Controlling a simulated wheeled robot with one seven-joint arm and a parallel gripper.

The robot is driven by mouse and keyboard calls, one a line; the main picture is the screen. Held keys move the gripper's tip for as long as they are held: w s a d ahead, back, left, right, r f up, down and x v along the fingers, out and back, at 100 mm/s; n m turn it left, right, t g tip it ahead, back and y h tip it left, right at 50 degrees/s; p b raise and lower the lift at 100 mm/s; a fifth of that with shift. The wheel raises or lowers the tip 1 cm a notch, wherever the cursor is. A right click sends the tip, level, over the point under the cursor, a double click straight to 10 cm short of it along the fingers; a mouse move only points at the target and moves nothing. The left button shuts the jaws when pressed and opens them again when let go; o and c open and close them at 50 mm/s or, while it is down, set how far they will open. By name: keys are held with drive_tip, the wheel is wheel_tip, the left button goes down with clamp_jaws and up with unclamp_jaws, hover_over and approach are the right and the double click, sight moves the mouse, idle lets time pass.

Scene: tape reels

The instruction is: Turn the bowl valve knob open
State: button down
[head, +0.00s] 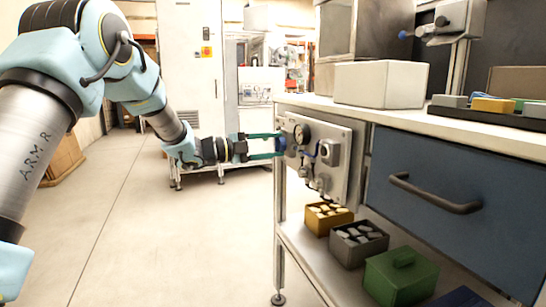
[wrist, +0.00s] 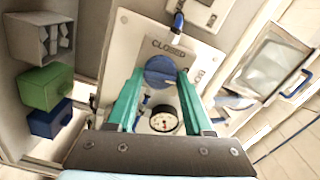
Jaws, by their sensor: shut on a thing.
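The round blue valve knob (wrist: 160,71) sits on a pale panel (head: 340,168) at the end of the bench. In the wrist view the word CLOSED is printed beside it, and a second label is partly hidden by a finger. My gripper (head: 281,145) has its two long green fingers on either side of the knob, gripping it; the fingertips also show in the wrist view (wrist: 160,74). In the head view the knob is small and partly covered by the fingers. The knob's exact turn angle is hard to tell.
A round pressure gauge (head: 301,134) and small blue-handled fittings are close to the knob. Below are bins (head: 358,244) on a shelf and a green box (head: 400,276). A blue drawer (head: 450,195) is right of the panel. The floor to the left is clear.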

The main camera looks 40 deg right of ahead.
drive_tip(key=shift+f+m+b, duration=0.1)
drive_tip(key=shift+m+b, duration=0.5)
drive_tip(key=shift+m, duration=0.1)
drive_tip(key=shift+c, duration=1.5)
unclamp_jaws()
drive_tip(key=p+v, duration=0.1)
drive_tip(key=v, duration=1)
drive_tip(key=shift+d, duration=0.1)
